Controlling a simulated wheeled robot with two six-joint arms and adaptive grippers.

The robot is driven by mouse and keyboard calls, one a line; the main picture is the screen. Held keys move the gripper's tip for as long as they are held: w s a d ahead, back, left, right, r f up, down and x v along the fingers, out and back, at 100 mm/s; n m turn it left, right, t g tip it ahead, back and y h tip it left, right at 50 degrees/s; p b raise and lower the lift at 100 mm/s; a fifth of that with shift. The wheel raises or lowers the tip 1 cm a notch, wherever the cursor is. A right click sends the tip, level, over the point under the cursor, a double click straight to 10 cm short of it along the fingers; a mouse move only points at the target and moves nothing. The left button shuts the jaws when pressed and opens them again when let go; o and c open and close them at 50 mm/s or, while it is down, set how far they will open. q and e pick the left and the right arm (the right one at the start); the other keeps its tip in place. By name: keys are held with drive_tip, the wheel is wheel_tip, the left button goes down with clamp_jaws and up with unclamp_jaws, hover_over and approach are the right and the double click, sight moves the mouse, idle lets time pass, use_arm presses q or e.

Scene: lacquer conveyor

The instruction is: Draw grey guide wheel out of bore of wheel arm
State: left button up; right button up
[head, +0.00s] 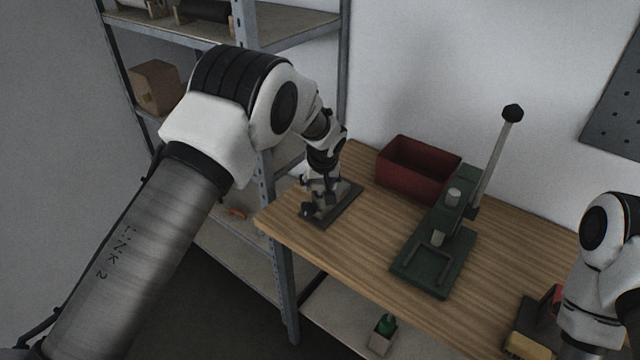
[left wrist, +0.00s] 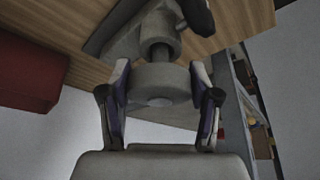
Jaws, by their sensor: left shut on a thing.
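The grey guide wheel (left wrist: 158,82) is a thick round disc between the two fingertips of my left gripper (left wrist: 160,90) in the left wrist view. The gripper is shut on its rim. A short dark shaft (left wrist: 160,52) shows between the wheel and the grey wheel arm (left wrist: 125,42); the inside of the bore is hidden. In the head view my left gripper (head: 319,184) is over the dark base plate (head: 347,207) at the table's left end, and it largely hides the wheel. My right gripper is not in view; only part of that arm shows.
A red bin (head: 417,172) stands at the back of the wooden table (head: 375,240). A green lever press (head: 440,245) with a tall handle stands right of the base plate. A metal shelf rack (head: 285,285) is at the left. Bare tabletop lies between plate and press.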

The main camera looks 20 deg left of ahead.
use_arm(q)
drive_tip(key=shift+r, duration=0.75)
drive_tip(key=shift+w+r+p, duration=0.1)
drive_tip(key=shift+r+p, duration=1.15)
drive_tip(key=shift+r, duration=0.6)
drive_tip(key=shift+r+p, duration=0.75)
drive_tip(key=shift+r, duration=0.8)
drive_tip(key=shift+f, duration=0.1)
